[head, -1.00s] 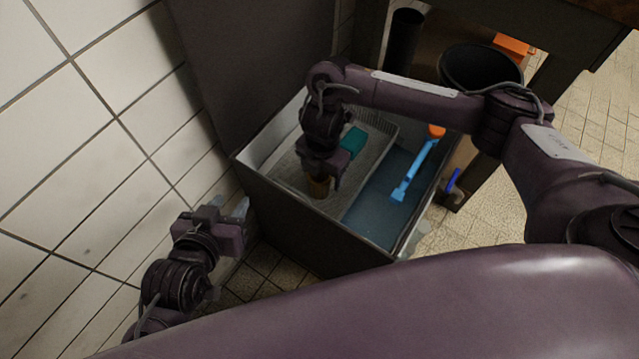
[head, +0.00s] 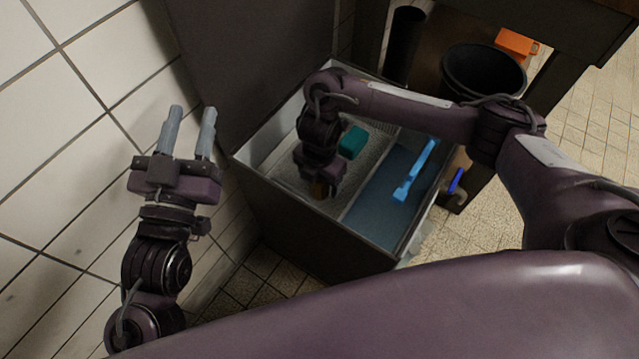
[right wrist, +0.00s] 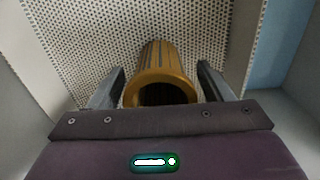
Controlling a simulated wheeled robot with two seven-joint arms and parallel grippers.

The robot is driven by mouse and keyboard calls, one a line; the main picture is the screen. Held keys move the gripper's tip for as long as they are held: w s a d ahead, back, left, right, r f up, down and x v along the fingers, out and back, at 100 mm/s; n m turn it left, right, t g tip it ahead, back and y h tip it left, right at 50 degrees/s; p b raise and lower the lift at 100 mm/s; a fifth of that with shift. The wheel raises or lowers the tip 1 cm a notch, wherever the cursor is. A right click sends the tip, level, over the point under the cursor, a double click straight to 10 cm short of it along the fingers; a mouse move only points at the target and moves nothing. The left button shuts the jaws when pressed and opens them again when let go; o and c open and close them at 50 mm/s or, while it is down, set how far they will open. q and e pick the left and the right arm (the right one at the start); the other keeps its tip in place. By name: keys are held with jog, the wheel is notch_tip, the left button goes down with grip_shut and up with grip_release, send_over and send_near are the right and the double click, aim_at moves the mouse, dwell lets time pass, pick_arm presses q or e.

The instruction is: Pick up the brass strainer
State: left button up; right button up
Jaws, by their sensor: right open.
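The brass strainer (right wrist: 165,75) is a ribbed, golden-brown cylinder with an open round end. In the right wrist view it lies between the two fingers of my right gripper (right wrist: 160,88), with small gaps at its sides. In the head view only a bit of the brass strainer (head: 319,190) shows below my right gripper (head: 320,182), which reaches down into the sink. My right gripper is open around the strainer. My left gripper (head: 192,130) is open and empty, raised in front of the tiled wall left of the sink.
The strainer is on a perforated tray (head: 285,178) in the dark-sided sink (head: 310,232). A teal block (head: 352,142) and a blue tool (head: 416,170) are also in the sink. A black bucket (head: 483,75) and an orange object (head: 516,42) are behind. The tiled wall (head: 60,150) is at left.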

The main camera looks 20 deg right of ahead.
notch_tip(320, 180, down, 2)
jog(key=shift+f+b, duration=0.1)
jog(key=shift+b, duration=0.65)
pick_arm(q)
jog(key=s+a+r+t+h, duration=0.1)
jog(key=s+r+t, duration=0.1)
jog(key=r, duration=0.3)
jog(key=s+a+r+t+h, duration=0.1)
jog(key=s+r+t+h, duration=0.1)
jog(key=r+t, duration=0.2)
notch_tip(320, 180, up, 2)
jog(key=shift+s+a+r, duration=0.15)
pick_arm(e)
jog(key=c, duration=1.1)
